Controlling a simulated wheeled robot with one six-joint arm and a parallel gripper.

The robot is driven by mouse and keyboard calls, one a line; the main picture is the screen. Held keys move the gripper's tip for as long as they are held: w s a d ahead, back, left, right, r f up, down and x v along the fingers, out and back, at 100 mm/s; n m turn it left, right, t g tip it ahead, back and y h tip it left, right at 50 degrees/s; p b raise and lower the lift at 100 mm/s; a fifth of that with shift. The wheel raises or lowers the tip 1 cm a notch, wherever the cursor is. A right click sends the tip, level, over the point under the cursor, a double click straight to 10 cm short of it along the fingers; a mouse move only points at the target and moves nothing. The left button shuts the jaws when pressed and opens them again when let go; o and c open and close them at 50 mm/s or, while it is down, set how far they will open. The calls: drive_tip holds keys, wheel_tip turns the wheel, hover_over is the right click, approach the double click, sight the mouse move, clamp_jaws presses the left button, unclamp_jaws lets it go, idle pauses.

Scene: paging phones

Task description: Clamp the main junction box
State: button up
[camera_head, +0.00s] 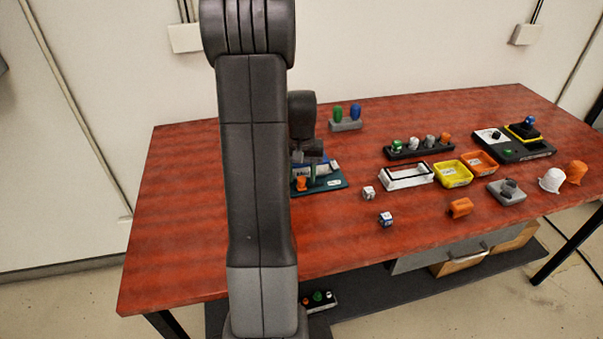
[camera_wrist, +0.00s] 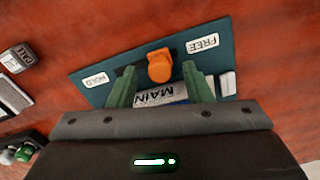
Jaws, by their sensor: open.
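The main junction box, with a "MAIN" label (camera_wrist: 158,96), shows partly in the wrist view on a teal board (camera_wrist: 108,62). An orange knob (camera_wrist: 160,66) stands on the board between a HOLD label (camera_wrist: 96,80) and a FREE label (camera_wrist: 202,43). I cannot tell which label the knob is set to. My gripper (camera_wrist: 159,72) is open, with its green fingers on either side of the knob and apart from it. The gripper body hides much of the box. In the head view the teal board (camera_head: 330,184) and knob (camera_head: 301,184) sit below my gripper (camera_head: 311,172).
A white open frame (camera_head: 405,177), a yellow bin (camera_head: 453,174) and an orange bin (camera_head: 483,164) stand to the right. Two small labelled cubes (camera_head: 369,192) (camera_head: 386,219) lie nearer. A grey holder (camera_head: 346,125) with blue and green pegs is behind. The front left table is clear.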

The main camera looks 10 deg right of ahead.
drive_tip(key=shift+c, duration=0.3)
clamp_jaws()
drive_tip(key=shift+w+d, duration=0.1)
drive_tip(key=shift+d, duration=2.3)
drive_tip(key=shift+a, duration=0.1)
drive_tip(key=shift+c, duration=1.7)
unclamp_jaws()
drive_tip(key=o, duration=0.4)
drive_tip(key=shift+d, duration=0.25)
drive_tip(key=shift+a+r, duration=0.1)
